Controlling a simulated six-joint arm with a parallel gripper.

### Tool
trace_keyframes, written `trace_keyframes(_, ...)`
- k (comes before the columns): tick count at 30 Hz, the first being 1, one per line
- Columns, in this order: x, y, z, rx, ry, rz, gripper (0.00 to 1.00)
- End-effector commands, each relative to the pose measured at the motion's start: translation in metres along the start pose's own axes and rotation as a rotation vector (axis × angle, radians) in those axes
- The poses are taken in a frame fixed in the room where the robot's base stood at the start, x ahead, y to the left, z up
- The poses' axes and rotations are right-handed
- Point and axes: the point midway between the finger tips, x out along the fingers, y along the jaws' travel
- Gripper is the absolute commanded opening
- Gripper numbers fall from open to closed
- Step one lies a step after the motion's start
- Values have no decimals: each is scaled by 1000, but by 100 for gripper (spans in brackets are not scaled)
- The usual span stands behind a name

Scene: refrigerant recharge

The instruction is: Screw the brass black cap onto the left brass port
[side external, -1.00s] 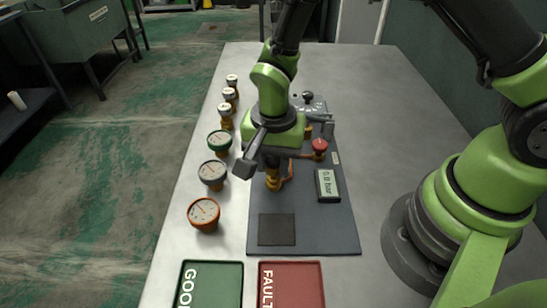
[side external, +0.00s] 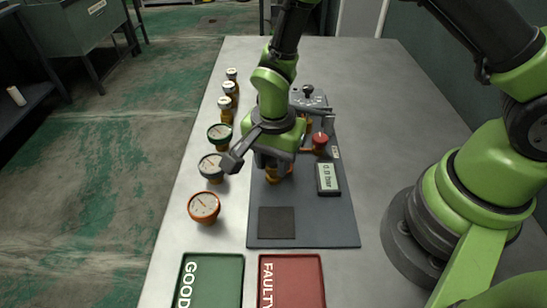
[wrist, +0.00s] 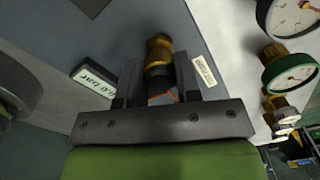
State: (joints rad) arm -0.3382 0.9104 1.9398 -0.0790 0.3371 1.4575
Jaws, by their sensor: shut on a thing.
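My gripper (wrist: 158,72) points down over the grey base plate (side external: 300,220) and is shut on the black cap (wrist: 159,72). The cap is mostly hidden between the fingers in the wrist view and cannot be made out in the side view. A brass fitting (wrist: 158,46), which looks like the left brass port, lines up with the cap between the fingers. Its lower part (side external: 273,178) shows just under my gripper in the side view. I cannot tell whether cap and port touch or how far any thread is engaged.
A digital pressure display (side external: 328,178) and a red knob (side external: 320,138) stand right of the port. Several gauges, including an orange one (side external: 204,207), line the table's left edge. A green GOOD tray (side external: 228,262) and a red FAULTY tray (side external: 306,262) lie in front.

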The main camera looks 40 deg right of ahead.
Motion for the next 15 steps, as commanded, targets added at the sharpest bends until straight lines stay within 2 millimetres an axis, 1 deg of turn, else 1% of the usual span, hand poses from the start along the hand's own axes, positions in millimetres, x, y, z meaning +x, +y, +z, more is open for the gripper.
trace_keyframes(3, 0, 0, 0, 70, 0, 0, 9)
trace_keyframes(11, 0, 0, 0, 80, 0, -1, 9)
trace_keyframes(13, 0, 0, 0, 130, 0, -1, 9)
trace_keyframes(15, 0, 0, 0, 216, 0, -1, 9)
